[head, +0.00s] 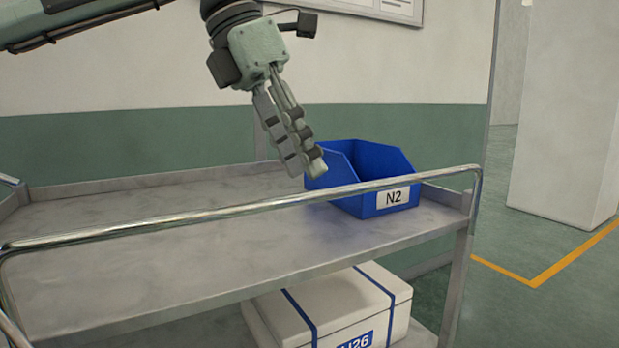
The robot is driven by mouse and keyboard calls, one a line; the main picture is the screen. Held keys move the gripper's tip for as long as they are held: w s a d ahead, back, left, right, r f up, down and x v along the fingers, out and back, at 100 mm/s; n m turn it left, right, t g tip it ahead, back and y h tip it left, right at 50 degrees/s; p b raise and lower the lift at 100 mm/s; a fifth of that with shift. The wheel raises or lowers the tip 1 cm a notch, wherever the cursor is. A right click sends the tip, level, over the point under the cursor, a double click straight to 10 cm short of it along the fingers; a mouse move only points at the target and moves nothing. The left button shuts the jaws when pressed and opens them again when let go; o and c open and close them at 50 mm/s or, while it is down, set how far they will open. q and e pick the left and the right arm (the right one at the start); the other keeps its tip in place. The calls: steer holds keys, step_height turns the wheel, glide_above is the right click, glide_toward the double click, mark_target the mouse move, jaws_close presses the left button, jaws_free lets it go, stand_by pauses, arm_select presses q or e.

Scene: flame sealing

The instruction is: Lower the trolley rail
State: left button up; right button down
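The trolley rail (250,207) is a shiny metal bar along the near side of the grey trolley (130,215). It stands raised above the top shelf's edge, with bent ends at left and right. My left gripper (306,170) points down over the shelf, just above the rail in the picture. Its fingers lie close together with nothing visible between them. I see no clear contact with the rail, and the depth between them is hard to judge. My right gripper is not in view.
A blue bin (345,160) labelled N2 stands on the top shelf at the right, close to my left gripper in the picture. A white box (335,305) with blue straps sits on the lower shelf. The left part of the top shelf is bare. A pale pillar (565,120) stands at right.

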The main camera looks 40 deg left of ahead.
arm_select(q)
steer(key=shift+x, duration=1.6)
steer(key=shift+c, duration=0.4)
jaws_close()
